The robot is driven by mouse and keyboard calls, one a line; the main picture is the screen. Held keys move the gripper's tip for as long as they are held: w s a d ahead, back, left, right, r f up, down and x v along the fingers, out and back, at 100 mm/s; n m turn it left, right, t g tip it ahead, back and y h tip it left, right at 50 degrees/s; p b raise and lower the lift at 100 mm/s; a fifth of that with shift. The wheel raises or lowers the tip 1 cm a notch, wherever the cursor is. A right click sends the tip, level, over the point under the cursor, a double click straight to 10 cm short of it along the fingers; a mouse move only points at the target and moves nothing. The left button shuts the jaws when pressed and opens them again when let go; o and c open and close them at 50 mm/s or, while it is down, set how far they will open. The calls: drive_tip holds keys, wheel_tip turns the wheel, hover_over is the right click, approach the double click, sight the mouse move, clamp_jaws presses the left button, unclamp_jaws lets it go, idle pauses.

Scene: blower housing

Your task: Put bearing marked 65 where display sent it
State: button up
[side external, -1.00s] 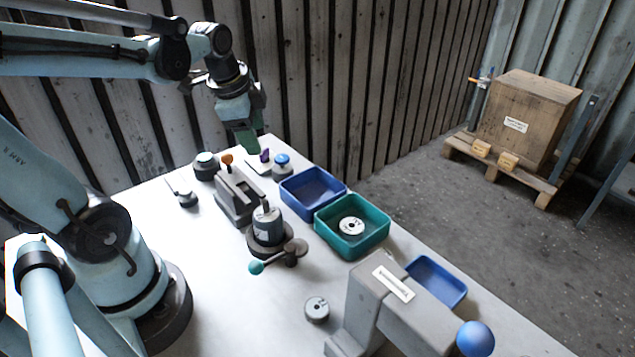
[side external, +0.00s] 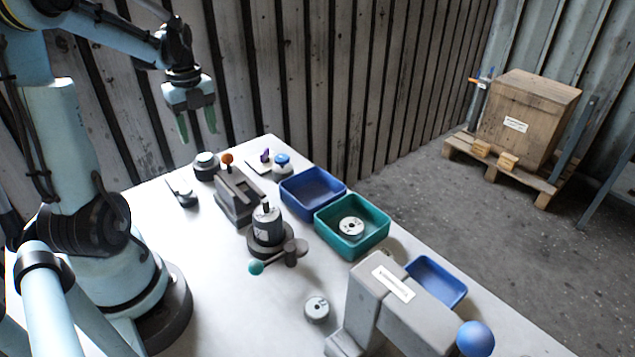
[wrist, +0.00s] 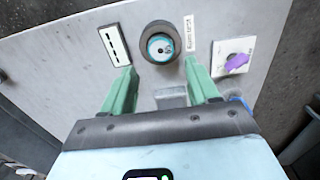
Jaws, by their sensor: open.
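My gripper (side external: 198,132) is open and empty, raised above the far left end of the white table, apart from everything on it. In the wrist view its green fingers (wrist: 160,68) point toward a dark round holder (wrist: 160,42) with a teal-and-white centre. One pale disc with a centre hole (side external: 351,226) lies in the teal tray (side external: 375,243). Another grey disc (side external: 317,309) lies on the table near the front. Both look like bearings, but I cannot read their markings. I cannot make out a readable display.
Blue trays (side external: 327,204) and (side external: 437,281) flank the teal tray. A grey post with a dark base (side external: 267,228), a slotted grey block (side external: 238,197) with an orange knob and a large grey press-like body (side external: 390,310) stand on the table. A purple piece (wrist: 237,62) sits on a white plate.

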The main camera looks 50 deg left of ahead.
sight(205, 157)
drive_tip(key=shift+f, duration=3.25)
drive_tip(key=shift+c, duration=0.2)
drive_tip(key=c, duration=1)
drive_tip(key=shift+r, duration=0.1)
drive_tip(key=shift+r, duration=2.9)
